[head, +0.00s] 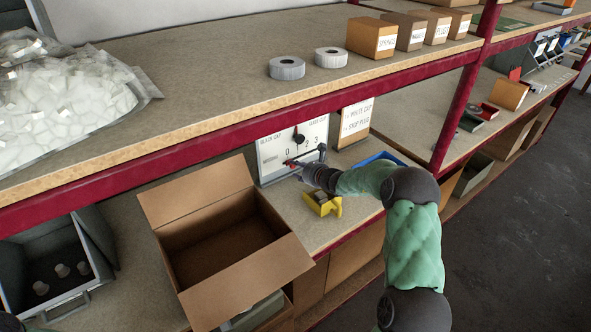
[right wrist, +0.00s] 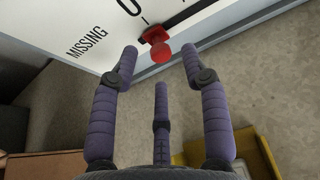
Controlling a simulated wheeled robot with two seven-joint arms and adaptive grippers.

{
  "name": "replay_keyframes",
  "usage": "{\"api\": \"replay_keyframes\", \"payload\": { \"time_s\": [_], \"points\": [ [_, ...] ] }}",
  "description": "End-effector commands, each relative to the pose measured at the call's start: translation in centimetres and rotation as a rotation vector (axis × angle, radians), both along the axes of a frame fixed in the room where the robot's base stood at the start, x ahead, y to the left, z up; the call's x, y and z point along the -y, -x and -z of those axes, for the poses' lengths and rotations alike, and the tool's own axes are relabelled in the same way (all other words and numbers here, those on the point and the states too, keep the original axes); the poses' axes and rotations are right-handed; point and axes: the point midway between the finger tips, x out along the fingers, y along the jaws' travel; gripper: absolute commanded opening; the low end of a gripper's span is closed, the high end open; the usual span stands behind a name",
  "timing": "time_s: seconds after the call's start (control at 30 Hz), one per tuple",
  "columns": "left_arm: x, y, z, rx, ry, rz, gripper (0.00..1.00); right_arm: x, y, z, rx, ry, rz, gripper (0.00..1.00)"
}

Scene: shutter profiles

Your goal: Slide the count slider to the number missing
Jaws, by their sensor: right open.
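The white count board (head: 281,150) stands upright on the lower shelf, with the numbers 0 to 3 on it. A black pointer sits at its upper edge in the head view. The red slider knob (right wrist: 158,48) shows in the right wrist view on a dark slot, just under the 0 and right of the word MISSING. My right gripper (head: 300,165) is in front of the board. In the right wrist view its fingers (right wrist: 160,60) are spread, with the knob between and beyond the tips, apparently not gripped. My left gripper is not in view.
An open cardboard box (head: 215,230) stands left of the board. A yellow holder (head: 322,204) lies on the shelf below my right gripper. A labelled card stand (head: 355,122) is right of the board. The upper shelf edge (head: 250,130) runs close above.

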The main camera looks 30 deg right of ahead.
Motion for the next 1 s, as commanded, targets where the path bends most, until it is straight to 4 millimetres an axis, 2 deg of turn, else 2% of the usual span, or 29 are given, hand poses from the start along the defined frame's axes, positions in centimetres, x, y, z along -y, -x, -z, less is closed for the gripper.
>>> {"api": "replay_keyframes", "payload": {
  "time_s": [0.23,0.6,0.67,0.77,0.8,1.0],
  "points": [
    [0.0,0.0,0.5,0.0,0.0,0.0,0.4,-0.2,-2.1,0.9,0.0,0.0,0.0,0.46],
    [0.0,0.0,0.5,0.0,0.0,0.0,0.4,-0.2,-2.4,1.0,0.0,0.0,0.0,0.46],
    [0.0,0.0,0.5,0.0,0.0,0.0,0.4,-0.2,-2.4,1.0,0.0,0.0,0.0,0.32],
    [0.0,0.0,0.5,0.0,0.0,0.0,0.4,-0.2,-2.4,1.0,0.0,0.0,0.0,0.04],
    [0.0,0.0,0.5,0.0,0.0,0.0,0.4,-0.2,-2.4,1.0,0.0,0.0,0.0,0.0],
    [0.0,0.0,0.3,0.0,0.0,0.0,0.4,0.1,-2.5,0.9,0.001,0.001,0.001,0.0]
  ]
}}
